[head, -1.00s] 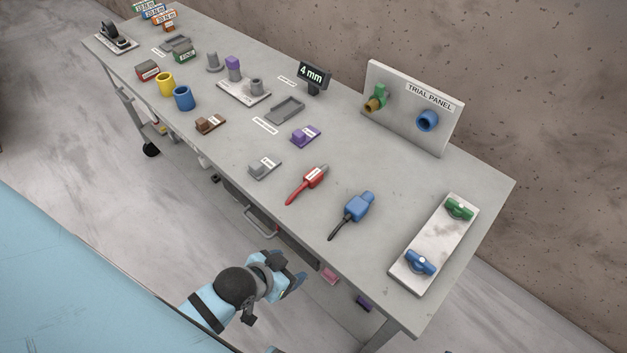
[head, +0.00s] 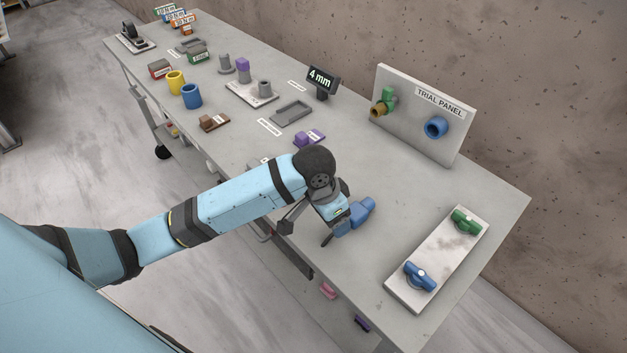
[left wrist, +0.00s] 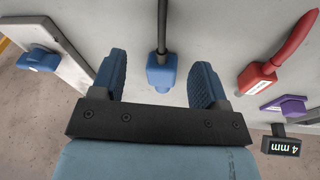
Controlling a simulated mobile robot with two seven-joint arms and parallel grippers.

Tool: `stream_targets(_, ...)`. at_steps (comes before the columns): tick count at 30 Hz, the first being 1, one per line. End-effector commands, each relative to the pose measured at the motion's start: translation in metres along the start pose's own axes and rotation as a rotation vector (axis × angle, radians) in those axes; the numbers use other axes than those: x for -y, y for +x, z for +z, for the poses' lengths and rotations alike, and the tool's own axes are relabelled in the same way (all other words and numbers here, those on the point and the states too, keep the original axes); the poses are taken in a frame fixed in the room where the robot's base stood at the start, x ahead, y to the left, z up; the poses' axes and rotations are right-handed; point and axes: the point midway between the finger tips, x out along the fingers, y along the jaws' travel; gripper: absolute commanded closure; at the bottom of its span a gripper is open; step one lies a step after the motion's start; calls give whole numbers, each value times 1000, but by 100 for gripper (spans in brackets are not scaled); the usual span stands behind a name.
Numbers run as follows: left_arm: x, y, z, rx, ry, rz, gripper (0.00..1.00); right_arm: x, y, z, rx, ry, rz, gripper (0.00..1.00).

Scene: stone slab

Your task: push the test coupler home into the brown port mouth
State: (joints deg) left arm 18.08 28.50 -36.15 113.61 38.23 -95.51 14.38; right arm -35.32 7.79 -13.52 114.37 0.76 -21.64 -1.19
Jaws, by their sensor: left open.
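A blue coupler (head: 362,211) with a black cable lies near the front edge of the stone slab. The left wrist view shows this blue coupler (left wrist: 161,72) between my open fingers, with gaps at both sides. My left gripper (head: 340,226) is over it and partly hides it; the gripper also shows in the left wrist view (left wrist: 160,75). The brown port mouth (head: 377,109) sticks out of the trial panel (head: 412,126), with a green part (head: 389,96) on it. A blue port (head: 436,128) is to its right. My right gripper is out of view.
A red coupler (left wrist: 257,77) lies beside the blue one, hidden by my arm in the head view. A plate (head: 440,258) with green and blue handles lies at the right. The slab between gripper and panel is mostly clear. A 4 mm display (head: 321,80) stands behind.

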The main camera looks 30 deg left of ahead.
Motion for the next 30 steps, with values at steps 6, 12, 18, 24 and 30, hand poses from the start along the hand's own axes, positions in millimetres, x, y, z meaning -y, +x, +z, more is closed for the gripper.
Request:
stream_targets(6, 66, -29, -39, 99, -45, -61, 32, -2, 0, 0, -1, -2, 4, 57)
stream_targets(12, 124, -65, -60, 168, -136, -105, 32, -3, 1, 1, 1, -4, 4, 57)
stream_targets(18, 153, -87, -66, 196, -196, -123, 32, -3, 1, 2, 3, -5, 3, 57)
stream_targets(24, 158, -68, -62, 203, -204, -123, 32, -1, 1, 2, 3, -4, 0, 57)
stream_targets(30, 162, -29, -54, 202, -205, -123, 32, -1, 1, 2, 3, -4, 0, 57)
